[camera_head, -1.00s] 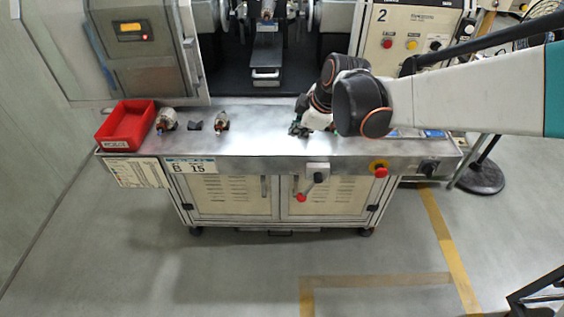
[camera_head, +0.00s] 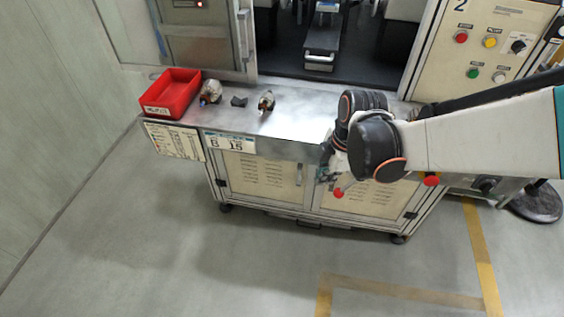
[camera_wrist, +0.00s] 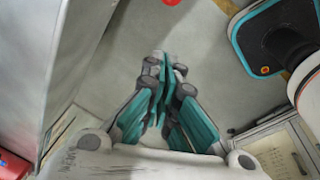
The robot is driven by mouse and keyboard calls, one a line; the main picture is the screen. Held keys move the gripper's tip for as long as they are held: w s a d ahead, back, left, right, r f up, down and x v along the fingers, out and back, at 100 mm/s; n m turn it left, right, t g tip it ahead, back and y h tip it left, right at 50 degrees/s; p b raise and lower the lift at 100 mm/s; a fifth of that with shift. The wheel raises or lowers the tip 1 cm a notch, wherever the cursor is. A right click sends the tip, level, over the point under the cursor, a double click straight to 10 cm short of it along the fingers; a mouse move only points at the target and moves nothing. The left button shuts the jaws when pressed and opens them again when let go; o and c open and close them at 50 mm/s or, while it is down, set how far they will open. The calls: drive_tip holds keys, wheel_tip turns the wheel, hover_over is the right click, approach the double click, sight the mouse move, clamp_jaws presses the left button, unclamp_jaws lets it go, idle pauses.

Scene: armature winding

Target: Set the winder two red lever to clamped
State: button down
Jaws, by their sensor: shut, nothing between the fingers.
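The red lever's round knob (camera_head: 338,193) shows on the bench front, just below my gripper (camera_head: 326,173) in the head view. Its mount and most of its arm are hidden behind my gripper and wrist. In the wrist view my gripper (camera_wrist: 160,68) has its teal fingers closed together and empty. A red round piece (camera_wrist: 172,2), probably the lever knob, is cut off at the top edge, beyond the fingertips and apart from them. I cannot tell from the head view whether the fingers touch the lever.
A red bin (camera_head: 172,94) and several small parts stand on the steel bench top (camera_head: 290,122) at the left. A red button (camera_head: 432,180) and a black knob (camera_head: 486,185) sit on the bench front, right of my wrist. The floor in front is clear.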

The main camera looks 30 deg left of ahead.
sight(348, 185)
wheel_tip(348, 185, down, 9)
drive_tip(key=w+d+b, duration=0.1)
drive_tip(key=w+b, duration=0.1)
drive_tip(key=b, duration=0.1)
drive_tip(key=shift+w+b, duration=0.4)
drive_tip(key=shift+w+d+f, duration=0.1)
drive_tip(key=shift+f, duration=0.1)
drive_tip(key=shift+d, duration=0.1)
